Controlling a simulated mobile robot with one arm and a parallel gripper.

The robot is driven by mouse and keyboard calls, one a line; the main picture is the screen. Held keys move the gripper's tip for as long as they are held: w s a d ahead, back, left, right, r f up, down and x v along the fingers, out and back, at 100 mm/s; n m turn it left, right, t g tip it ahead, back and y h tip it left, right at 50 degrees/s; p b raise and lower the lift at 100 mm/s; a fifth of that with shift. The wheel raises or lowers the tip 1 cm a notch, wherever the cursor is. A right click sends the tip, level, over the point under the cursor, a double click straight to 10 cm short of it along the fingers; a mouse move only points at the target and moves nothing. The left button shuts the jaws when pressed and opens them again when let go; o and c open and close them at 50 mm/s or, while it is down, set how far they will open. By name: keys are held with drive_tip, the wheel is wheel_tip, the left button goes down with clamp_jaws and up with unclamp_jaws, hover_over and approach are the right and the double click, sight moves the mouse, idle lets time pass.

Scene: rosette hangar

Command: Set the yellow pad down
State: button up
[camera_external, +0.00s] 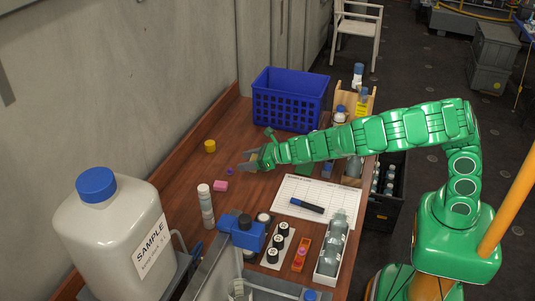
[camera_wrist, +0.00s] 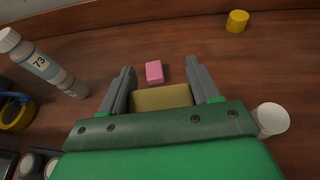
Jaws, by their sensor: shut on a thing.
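The yellow pad (camera_wrist: 161,97) shows in the wrist view as a dull yellow flat piece between the two grey fingers. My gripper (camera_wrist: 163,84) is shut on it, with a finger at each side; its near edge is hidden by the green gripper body. In the external view my gripper (camera_external: 251,162) is low over the left half of the brown wooden table (camera_external: 187,231), and the pad cannot be made out there. I cannot tell whether the pad touches the table.
A pink block (camera_wrist: 154,72) lies just beyond the fingers. A yellow cylinder (camera_wrist: 237,21) stands farther back, near the wall. A white bottle (camera_wrist: 41,62) is at left and a white cup-like thing (camera_wrist: 272,118) at right. A blue crate (camera_external: 289,101) stands behind my gripper.

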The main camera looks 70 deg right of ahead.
drive_tip(key=r, duration=0.1)
wheel_tip(320, 180, up, 4)
drive_tip(key=m+h, duration=0.6)
drive_tip(key=h, duration=0.1)
hover_over(280, 142)
drive_tip(key=shift+g, duration=0.5)
drive_tip(key=shift+d+f, duration=0.15)
drive_tip(key=shift+f, duration=7.3)
drive_tip(key=shift+f, duration=0.1)
drive_tip(key=o, duration=1)
